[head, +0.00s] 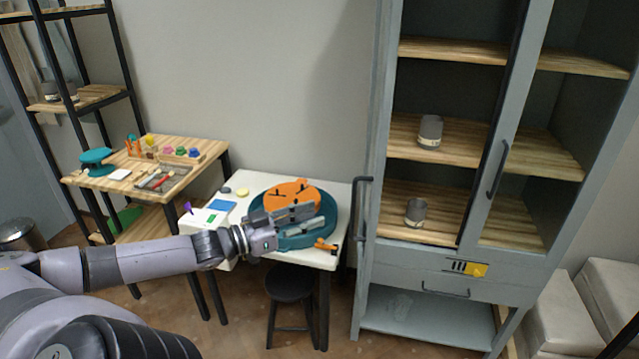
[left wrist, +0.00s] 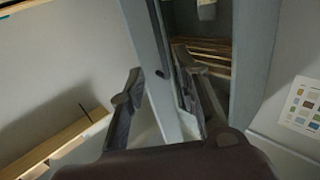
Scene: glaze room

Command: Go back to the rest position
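My left arm reaches in from the left over the white table (head: 258,183). My left gripper (head: 313,220) is in front of an orange round piece (head: 290,193) and a teal round basin (head: 330,222), partly covering both. In the left wrist view the left gripper's two fingers (left wrist: 163,100) stand apart with nothing between them, and the grey cabinet shows beyond. My right gripper is in neither view.
A grey cabinet (head: 369,240) stands right of the table, with cups (head: 430,131) on its shelves. A wooden side table (head: 212,147) with small tools stands at left. A black stool (head: 290,283) is below. Pale boxes (head: 566,318) stand at right.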

